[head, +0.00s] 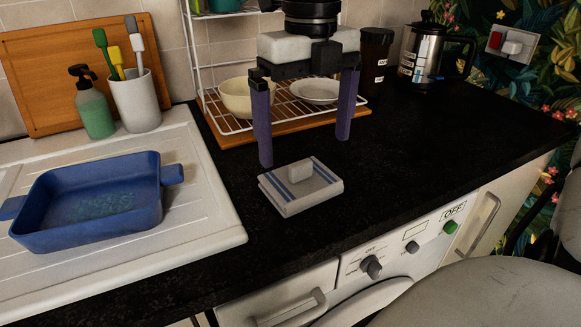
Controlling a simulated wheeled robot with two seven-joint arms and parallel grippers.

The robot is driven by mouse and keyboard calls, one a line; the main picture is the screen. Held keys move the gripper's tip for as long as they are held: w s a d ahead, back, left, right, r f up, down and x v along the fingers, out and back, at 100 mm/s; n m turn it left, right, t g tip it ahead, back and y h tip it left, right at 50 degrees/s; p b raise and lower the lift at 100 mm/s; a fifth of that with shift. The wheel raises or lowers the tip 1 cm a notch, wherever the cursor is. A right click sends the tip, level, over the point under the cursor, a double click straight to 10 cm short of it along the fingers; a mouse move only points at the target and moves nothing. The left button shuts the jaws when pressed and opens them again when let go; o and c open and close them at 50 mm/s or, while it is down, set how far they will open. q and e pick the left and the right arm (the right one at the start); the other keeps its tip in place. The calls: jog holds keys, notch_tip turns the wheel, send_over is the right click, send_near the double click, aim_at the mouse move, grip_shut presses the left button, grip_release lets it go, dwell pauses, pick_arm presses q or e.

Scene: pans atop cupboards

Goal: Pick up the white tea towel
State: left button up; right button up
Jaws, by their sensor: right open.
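The white tea towel (315,193) lies folded flat on the black worktop, with blue stripes on its left part. The right finger's tip is farther back and to the right. My left gripper is not in view.
A blue baking dish (60,240) stands on the white drainer (215,228) at left. Behind my gripper is a white wire rack (228,125) with a bowl (240,97) and plate (316,90). A kettle (424,55) stands at the back right. The worktop (430,140) right of the towel is clear.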

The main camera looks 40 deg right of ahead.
aim_at(303, 164)
notch_tip(303, 164, down, 2)
jog(key=shift+s, duration=0.1)
jog(key=shift+w+f, duration=0.2)
jog(key=shift+f, duration=1.15)
jog(key=shift+w+f, duration=0.2)
jog(key=shift+f, duration=1.1)
jog(key=c, duration=0.8)
jog(key=shift+o, duration=0.2)
notch_tip(303, 164, up, 10)
jog(key=shift+r+p, duration=0.1)
jog(key=shift+p, duration=0.25)
jog(key=o, duration=0.5)
jog(key=c, duration=0.4)
